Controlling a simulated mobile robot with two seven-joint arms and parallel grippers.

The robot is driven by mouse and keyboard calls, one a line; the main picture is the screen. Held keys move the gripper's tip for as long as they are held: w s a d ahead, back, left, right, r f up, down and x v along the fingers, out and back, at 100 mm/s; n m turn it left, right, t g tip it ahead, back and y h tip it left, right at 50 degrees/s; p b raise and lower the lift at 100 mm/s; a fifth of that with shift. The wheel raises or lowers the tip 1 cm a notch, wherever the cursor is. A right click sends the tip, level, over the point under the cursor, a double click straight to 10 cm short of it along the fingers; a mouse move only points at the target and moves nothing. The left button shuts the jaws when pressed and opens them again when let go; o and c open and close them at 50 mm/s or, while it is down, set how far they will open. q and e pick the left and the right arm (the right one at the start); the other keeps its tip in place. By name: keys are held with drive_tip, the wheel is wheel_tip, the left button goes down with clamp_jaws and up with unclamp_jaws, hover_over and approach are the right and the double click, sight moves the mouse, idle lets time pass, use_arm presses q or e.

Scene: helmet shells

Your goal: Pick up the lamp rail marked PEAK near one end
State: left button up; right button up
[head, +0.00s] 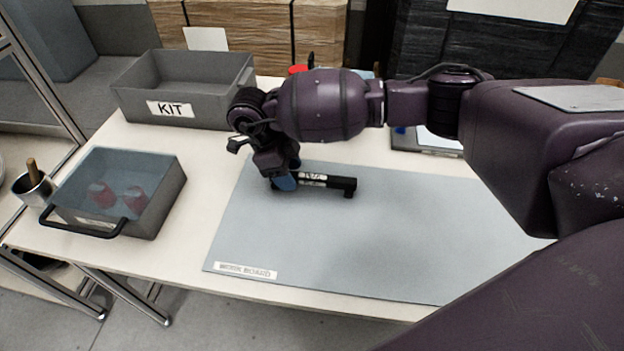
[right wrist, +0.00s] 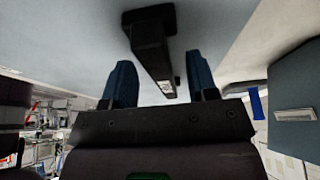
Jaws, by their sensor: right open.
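The lamp rail (head: 338,183) is a black bar with white labels, lying on the grey mat. Its lettering is too small to read for sure. My right gripper (head: 283,182) is at the rail's left end in the head view and hides that end. In the right wrist view, the rail (right wrist: 150,45) runs between the two blue fingertips of my right gripper (right wrist: 162,82). The fingers stand open, with a gap on each side of the rail. My left gripper is not in view.
The grey mat (head: 400,240) covers much of the white table and is clear in front of the rail. A grey KIT bin (head: 205,100) stands at the back left. A lidded grey box (head: 155,205) with a black handle and reddish contents stands at the left.

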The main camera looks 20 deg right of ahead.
drive_tip(key=shift+s+d+f, duration=0.1)
drive_tip(key=shift+d+f, duration=0.1)
drive_tip(key=shift+f, duration=0.25)
drive_tip(key=shift+c, duration=0.3)
clamp_jaws()
